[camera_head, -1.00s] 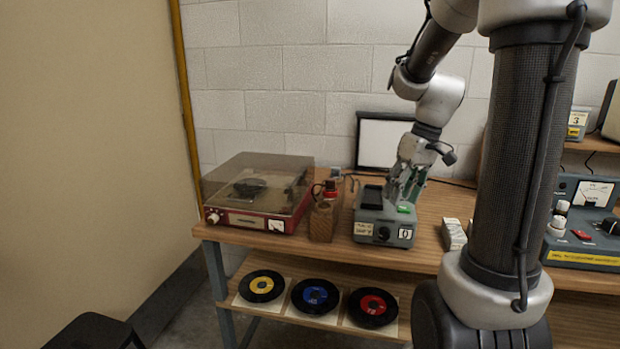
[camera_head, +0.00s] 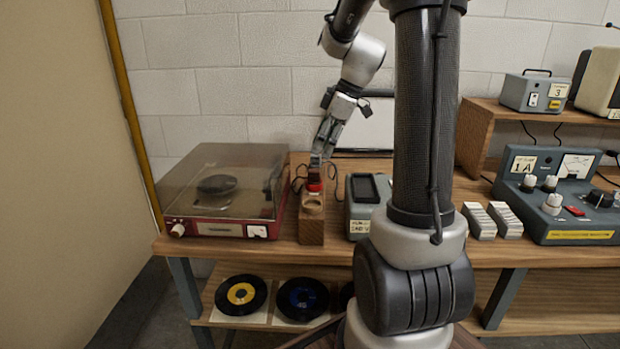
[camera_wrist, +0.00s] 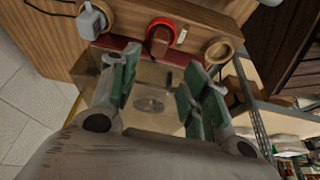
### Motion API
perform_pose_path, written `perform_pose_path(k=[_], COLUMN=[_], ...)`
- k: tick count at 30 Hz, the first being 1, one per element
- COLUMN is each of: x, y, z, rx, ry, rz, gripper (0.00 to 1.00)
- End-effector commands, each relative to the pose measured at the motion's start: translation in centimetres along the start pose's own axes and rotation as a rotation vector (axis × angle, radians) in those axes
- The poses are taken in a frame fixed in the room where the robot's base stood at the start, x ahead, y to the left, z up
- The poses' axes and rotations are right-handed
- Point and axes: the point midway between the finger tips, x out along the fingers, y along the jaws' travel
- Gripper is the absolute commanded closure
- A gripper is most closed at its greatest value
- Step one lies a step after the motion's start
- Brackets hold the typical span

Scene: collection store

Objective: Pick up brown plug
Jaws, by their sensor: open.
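A wooden block (camera_head: 311,230) stands on the bench right of the record player, with round sockets in its top. A small dark brown plug (camera_head: 315,172) stands at a red-rimmed socket in it; it shows in the wrist view as a dark brown piece (camera_wrist: 158,46) within the red ring. My gripper (camera_head: 317,156) is just above the plug, pointing down. In the wrist view its green-padded fingers (camera_wrist: 163,88) are apart with nothing held between them. Whether a finger touches the plug cannot be told.
A grey plug with a cable (camera_wrist: 91,22) and an empty wood-rimmed socket (camera_wrist: 218,50) flank the red one. The record player (camera_head: 215,190) is close on the left, a grey device (camera_head: 361,222) on the right. Cables lie behind the block.

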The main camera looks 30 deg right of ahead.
Motion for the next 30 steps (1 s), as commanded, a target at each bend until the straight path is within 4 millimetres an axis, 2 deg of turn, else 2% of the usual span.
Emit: perform_pose_path(k=[8,18,26,27,30], x=[2.6,7.3,7.8,7.8,7.8], y=[0.0,0.5,0.5,0.5,0.5], z=[0.1,0.9,0.9,0.9,0.9], rx=[-0.032,-0.031,-0.03,-0.03,-0.03], ry=[-0.002,-0.002,-0.001,-0.001,-0.001], rz=[-0.004,-0.002,-0.001,-0.001,-0.001], gripper=[0.54,0.54,0.54,0.55,0.74])
